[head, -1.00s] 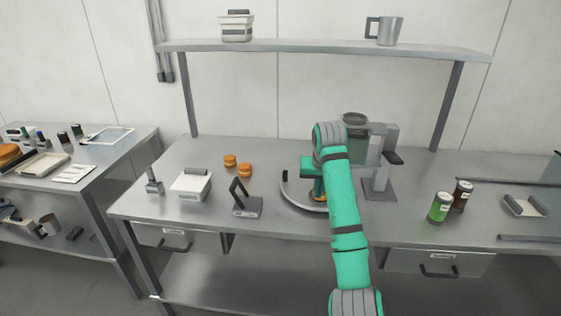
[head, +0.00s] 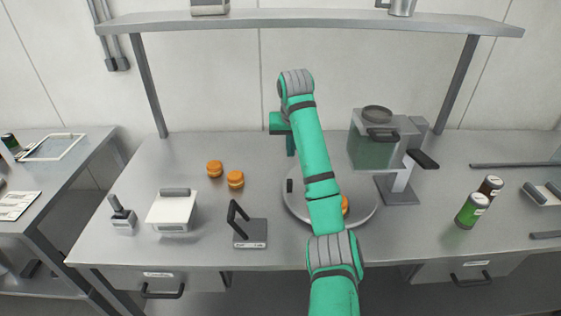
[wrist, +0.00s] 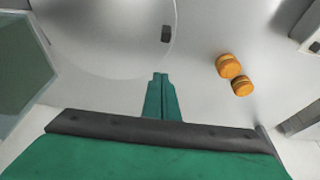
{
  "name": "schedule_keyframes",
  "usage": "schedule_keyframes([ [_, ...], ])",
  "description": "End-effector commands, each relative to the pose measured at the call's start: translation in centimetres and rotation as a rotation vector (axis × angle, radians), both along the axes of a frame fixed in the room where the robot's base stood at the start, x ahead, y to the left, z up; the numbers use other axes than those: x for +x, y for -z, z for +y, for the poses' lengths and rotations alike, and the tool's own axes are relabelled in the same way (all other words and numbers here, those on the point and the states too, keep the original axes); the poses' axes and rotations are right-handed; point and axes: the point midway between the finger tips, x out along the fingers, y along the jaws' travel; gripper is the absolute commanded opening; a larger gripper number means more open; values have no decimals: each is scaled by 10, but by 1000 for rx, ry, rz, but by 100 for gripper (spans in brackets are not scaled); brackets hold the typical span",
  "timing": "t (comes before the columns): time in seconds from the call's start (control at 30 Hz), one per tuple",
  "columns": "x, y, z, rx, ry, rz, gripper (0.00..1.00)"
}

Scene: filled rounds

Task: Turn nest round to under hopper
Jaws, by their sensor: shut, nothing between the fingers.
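A round grey turntable (head: 362,214) lies on the steel table, partly hidden behind my arm. A dark upright peg (head: 289,185) stands at its left edge; the peg also shows in the wrist view (wrist: 165,34). An orange round (head: 345,204) sits on the turntable's front right part, half covered by my arm; its nest cannot be made out. The hopper (head: 370,151), a clear greenish box on a grey stand, is at the turntable's back right.
Two orange rounds (head: 235,179) stand left of the turntable. A white box (head: 172,210), a grey stand with a black handle (head: 250,232) and a small tool (head: 122,215) are farther left. Cans (head: 472,211) stand at the right. A shelf (head: 310,19) spans above.

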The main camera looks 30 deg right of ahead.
Motion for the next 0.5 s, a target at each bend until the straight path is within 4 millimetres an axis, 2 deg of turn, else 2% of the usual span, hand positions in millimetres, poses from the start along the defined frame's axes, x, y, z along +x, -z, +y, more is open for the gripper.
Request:
schedule_keyframes([
  [0.17,3,12,-2,1,0,4,0],
  [0.5,19,65,-10,2,-2,3,0],
])
